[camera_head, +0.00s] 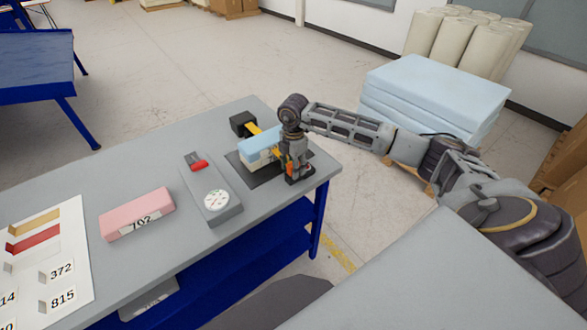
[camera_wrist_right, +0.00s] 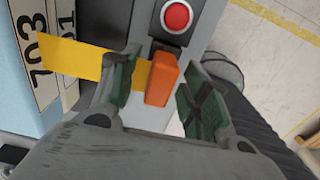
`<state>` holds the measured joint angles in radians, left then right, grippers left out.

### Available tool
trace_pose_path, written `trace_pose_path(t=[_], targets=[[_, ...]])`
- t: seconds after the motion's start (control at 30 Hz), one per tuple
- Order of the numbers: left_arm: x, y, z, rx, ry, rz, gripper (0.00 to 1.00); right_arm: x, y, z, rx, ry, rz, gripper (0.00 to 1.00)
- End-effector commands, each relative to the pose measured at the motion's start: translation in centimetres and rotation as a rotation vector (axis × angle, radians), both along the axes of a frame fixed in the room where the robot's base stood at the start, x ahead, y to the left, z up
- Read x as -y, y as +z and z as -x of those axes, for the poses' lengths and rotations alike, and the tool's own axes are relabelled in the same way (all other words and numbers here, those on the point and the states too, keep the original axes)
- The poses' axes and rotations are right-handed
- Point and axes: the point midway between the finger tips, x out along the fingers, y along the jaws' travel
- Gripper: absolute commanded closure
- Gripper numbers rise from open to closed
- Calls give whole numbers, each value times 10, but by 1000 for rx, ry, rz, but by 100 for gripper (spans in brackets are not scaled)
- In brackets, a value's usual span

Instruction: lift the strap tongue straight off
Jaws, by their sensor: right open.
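The orange strap tongue (camera_wrist_right: 161,80) sits at the end of the yellow strap (camera_wrist_right: 80,62), in front of a grey post below a red button (camera_wrist_right: 176,16). My right gripper (camera_wrist_right: 158,88) is open, with one green-padded finger on each side of the tongue; I cannot tell whether either pad touches it. In the head view my right gripper (camera_head: 294,175) points down at the near right of the light blue foam block (camera_head: 259,141), and its body hides most of the fixture. The block's label reads 703 in the wrist view. My left gripper is out of view.
On the grey table (camera_head: 150,258) are a grey gauge with a dial (camera_head: 216,200), a pink foam block (camera_head: 137,213) labelled 702 and a white numbered board (camera_head: 75,245). A black box (camera_head: 243,123) stands behind the blue block. Blue foam slabs (camera_head: 435,92) are stacked beyond my arm.

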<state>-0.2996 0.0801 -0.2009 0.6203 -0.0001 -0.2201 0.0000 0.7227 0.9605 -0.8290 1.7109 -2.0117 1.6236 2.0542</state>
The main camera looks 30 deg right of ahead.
Motion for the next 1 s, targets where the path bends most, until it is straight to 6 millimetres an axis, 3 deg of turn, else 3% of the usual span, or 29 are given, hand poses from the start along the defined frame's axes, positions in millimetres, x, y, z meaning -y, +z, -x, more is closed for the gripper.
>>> trace_pose_path(t=[0.27, 0.6, 1.0], targets=[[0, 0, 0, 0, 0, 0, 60, 0, 0, 0, 0, 0, 0, 55], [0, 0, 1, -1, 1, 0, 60, 0, 0, 0, 0, 0, 0, 99], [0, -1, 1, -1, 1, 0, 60, 0, 4, -1, 1, 0, 0, 100]])
